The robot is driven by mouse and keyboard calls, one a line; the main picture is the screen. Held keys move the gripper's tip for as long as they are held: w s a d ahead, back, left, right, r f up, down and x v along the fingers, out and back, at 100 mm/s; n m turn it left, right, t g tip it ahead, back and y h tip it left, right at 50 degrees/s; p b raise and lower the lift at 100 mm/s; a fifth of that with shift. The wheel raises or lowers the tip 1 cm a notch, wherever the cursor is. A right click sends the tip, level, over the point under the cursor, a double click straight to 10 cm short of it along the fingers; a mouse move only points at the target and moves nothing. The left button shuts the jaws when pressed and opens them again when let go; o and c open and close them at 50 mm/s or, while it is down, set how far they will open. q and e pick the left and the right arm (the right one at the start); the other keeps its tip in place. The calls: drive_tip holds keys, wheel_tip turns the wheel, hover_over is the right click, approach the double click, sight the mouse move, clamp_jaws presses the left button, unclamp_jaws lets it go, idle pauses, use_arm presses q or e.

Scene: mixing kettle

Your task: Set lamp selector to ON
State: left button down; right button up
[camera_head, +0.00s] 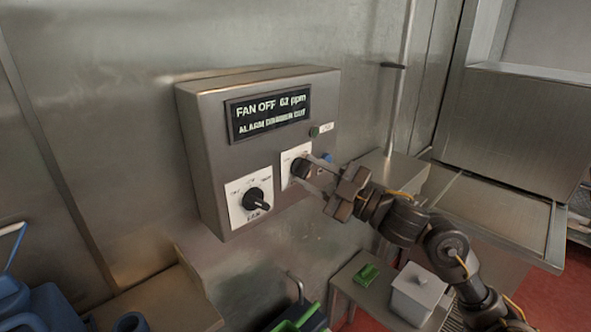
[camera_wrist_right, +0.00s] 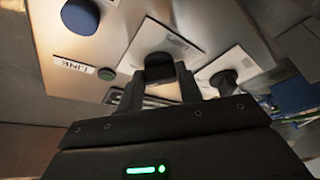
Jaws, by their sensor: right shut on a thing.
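A grey metal control box (camera_head: 215,110) is on the wall, with a display (camera_head: 268,114) reading "FAN OFF 62 ppm". A black selector knob (camera_head: 300,167) on a white plate sits right of centre; I take it as the lamp selector, but its label is too small to read. My right gripper (camera_head: 308,176) is shut on this knob, which also shows between the fingers in the right wrist view (camera_wrist_right: 158,68). A second black knob, labelled FAN (camera_head: 255,199), is at lower left, its pointer toward lower right. My left gripper is not in view.
A blue button (camera_head: 327,158) is close to the right gripper, and a small dark green button (camera_head: 314,131) is above it. A steel counter (camera_head: 495,212) stands at right. A white container (camera_head: 417,292) and a green object (camera_head: 367,275) are below.

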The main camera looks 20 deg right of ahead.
drive_tip(key=o, duration=1)
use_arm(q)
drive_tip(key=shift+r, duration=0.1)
use_arm(e)
drive_tip(key=shift+o, duration=0.2)
use_arm(q)
drive_tip(key=shift+b, duration=0.3)
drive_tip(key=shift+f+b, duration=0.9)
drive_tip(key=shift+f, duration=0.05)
use_arm(e)
drive_tip(key=v, duration=0.7)
drive_tip(key=shift+a, duration=0.1)
